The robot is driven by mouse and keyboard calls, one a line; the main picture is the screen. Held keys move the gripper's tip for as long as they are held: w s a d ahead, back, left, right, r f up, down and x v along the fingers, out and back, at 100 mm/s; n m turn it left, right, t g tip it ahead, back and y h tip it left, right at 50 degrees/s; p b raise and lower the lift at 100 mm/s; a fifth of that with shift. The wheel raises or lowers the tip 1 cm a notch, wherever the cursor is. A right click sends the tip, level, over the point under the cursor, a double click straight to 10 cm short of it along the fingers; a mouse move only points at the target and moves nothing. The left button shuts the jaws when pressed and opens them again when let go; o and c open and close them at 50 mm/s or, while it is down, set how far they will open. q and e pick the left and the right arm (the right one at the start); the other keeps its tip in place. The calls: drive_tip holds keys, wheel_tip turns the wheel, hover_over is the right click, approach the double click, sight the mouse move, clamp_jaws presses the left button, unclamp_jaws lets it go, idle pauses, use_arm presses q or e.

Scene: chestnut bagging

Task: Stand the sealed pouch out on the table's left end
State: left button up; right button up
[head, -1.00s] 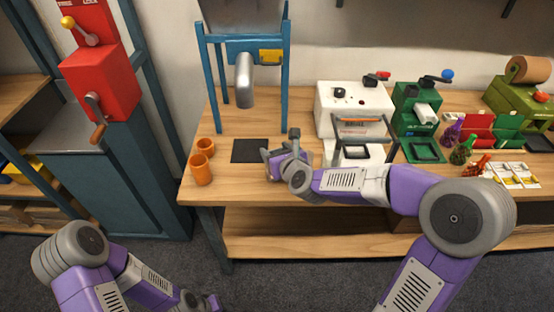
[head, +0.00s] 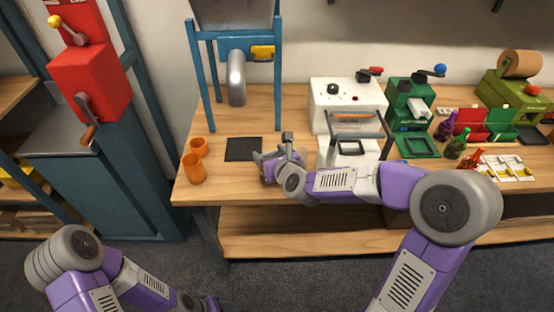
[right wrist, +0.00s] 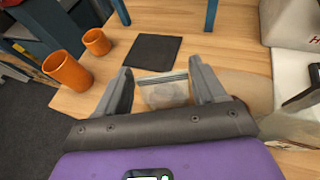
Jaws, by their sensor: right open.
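The pouch (right wrist: 165,92) is small, clear and see-through, with a grey band along its top edge. In the right wrist view it stands on the wooden table between the two fingers of my right gripper (right wrist: 166,84). The fingers are apart, with a gap visible on each side of it. In the head view my right gripper (head: 268,160) is low over the table, right of the black mat; the pouch is hard to make out there. My left gripper (head: 210,303) is only partly seen at the bottom edge, below the table, and its fingers are not clear.
Two orange cups (head: 195,168) stand on the table's left end (head: 213,185), left of the black mat (head: 243,149). A blue frame with a grey spout (head: 236,78) stands behind. A white machine (head: 345,103) is close on the right. Free wood lies in front of the mat.

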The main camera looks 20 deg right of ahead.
drive_tip(key=v, duration=1.2)
drive_tip(key=shift+p, duration=0.35)
